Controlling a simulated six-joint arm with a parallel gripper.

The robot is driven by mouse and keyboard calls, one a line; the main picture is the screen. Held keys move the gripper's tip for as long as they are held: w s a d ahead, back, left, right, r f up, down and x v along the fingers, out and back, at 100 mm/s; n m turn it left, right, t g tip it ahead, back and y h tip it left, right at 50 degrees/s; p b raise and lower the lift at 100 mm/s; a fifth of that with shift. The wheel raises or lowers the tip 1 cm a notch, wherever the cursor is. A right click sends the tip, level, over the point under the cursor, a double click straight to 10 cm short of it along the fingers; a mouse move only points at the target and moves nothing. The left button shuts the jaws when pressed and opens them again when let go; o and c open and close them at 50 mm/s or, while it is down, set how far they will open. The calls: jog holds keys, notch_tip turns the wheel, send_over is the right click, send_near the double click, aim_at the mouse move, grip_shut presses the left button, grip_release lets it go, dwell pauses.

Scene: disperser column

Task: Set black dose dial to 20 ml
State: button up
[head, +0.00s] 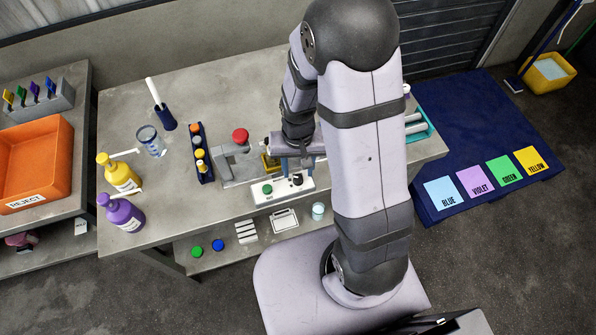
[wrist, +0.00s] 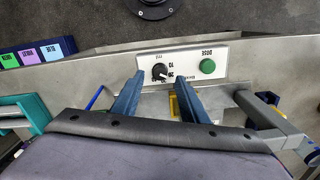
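The black dose dial (wrist: 159,71) sits on a white control panel (wrist: 190,55). Beside it are printed scale numbers, upside down in the wrist view. A pale pointer mark shows on the dial, but I cannot read its setting for certain. A green dose button (wrist: 207,66) is on the same panel. My gripper (wrist: 160,82) is open, its two blue fingers apart, with the dial showing just beyond and between the tips. I see nothing held. In the head view the dial (head: 297,179) is at the panel's right, close to my gripper (head: 297,172).
A grey column stand with a red knob (head: 240,135) is left of the panel. A rack of coloured-cap vials (head: 202,155), a glass beaker (head: 150,140), yellow (head: 118,172) and violet (head: 122,213) bottles stand farther left. A teal tray (head: 424,126) is at the right edge.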

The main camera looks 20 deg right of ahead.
aim_at(299, 180)
jog(key=shift+r, duration=2.15)
jog(key=shift+s+n, duration=0.45)
jog(key=shift+n, duration=0.15)
jog(key=s+n+g, duration=0.2)
jog(key=s, duration=0.6)
notch_tip(299, 180, up, 6)
jog(key=t, duration=0.2)
jog(key=shift+d, duration=0.25)
